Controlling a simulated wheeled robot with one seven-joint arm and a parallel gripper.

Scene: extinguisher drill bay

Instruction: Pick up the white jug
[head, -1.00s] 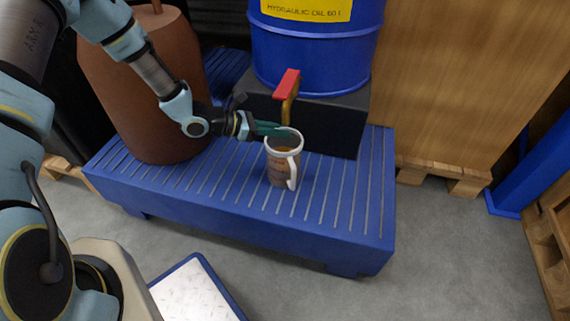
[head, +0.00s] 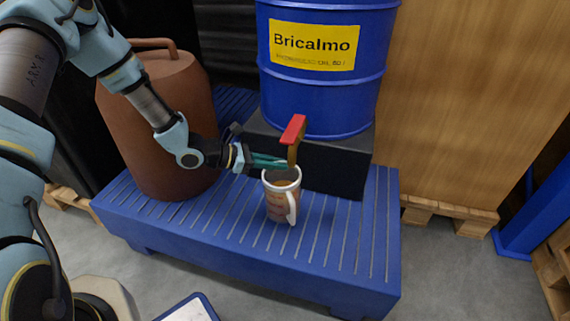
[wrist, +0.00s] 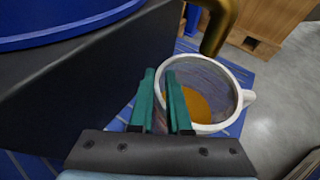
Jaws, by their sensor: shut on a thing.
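The white jug (head: 280,205) stands upright on the blue slatted platform (head: 350,235), under a brass tap with a red handle (head: 294,129). It has a white rim and handle, and amber liquid shows inside it in the wrist view (wrist: 205,110). My gripper (head: 285,163) reaches in from the left at the jug's rim. In the wrist view its green fingers (wrist: 160,90) straddle the jug's near wall, one outside and one inside. The gripper is shut on that wall. The jug's base appears to rest on the slats.
A blue drum (head: 325,95) with a yellow label stands on a dark stand (head: 335,168) close behind the jug. The tap's spout hangs just above the jug's opening. A brown container (head: 160,130) stands at the left. Wooden crates on pallets (head: 450,212) are at the right.

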